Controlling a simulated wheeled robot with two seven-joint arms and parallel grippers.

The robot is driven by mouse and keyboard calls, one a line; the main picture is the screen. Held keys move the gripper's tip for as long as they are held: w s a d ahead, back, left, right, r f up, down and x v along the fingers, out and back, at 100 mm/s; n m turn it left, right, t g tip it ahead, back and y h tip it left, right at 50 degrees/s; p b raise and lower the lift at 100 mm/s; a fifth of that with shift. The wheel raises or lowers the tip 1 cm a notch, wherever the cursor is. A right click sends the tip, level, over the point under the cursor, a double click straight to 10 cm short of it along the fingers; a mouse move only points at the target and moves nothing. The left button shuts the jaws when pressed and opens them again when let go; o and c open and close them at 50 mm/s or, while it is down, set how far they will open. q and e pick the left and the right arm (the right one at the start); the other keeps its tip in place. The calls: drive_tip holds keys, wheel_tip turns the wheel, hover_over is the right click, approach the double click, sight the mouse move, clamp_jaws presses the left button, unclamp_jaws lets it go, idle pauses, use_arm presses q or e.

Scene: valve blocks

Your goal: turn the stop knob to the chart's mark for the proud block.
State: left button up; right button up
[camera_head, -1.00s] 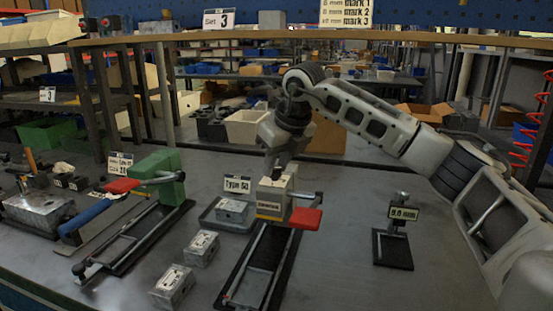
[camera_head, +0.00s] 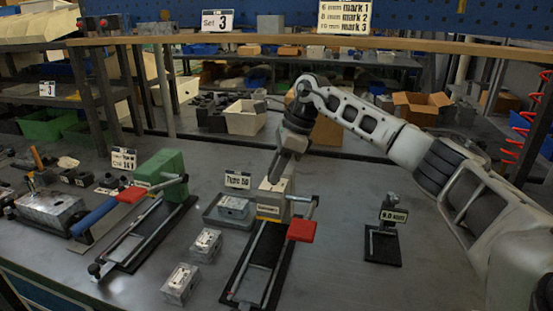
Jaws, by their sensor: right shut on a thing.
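My right gripper (camera_head: 274,178) comes down from above onto the top of a beige block unit (camera_head: 269,204) on a black base with a red-handled lever (camera_head: 301,230). It is shut on a small part there, apparently the stop knob; the fingers hide it and its mark. The chart (camera_head: 344,17) on the upper shelf lists 6 mm mark 1, 8 mm mark 2 and, less clearly, 10 mm mark 3. A gauge stand (camera_head: 383,245) at the right has a display (camera_head: 394,216) that seems to read 9.0 mm. Two grey metal blocks (camera_head: 206,244) (camera_head: 180,283) lie left of the unit. My left gripper is out of view.
A tray (camera_head: 214,217) holding a grey block stands behind the loose blocks, with a Type 50 card (camera_head: 237,180). A green-bodied press (camera_head: 162,178) with a red and blue lever is at left. A Set 3 card (camera_head: 217,20) is on the shelf. Front right bench is clear.

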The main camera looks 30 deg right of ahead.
drive_tip(key=n+g+p, duration=0.1)
drive_tip(key=n, duration=0.1)
drive_tip(key=shift+w+r+n, duration=0.1)
drive_tip(key=shift+n, duration=0.2)
drive_tip(key=shift+n+g+y+p, duration=0.3)
drive_tip(key=shift+n+g, duration=0.2)
drive_tip(key=shift+n, duration=0.9)
drive_tip(key=o, duration=1)
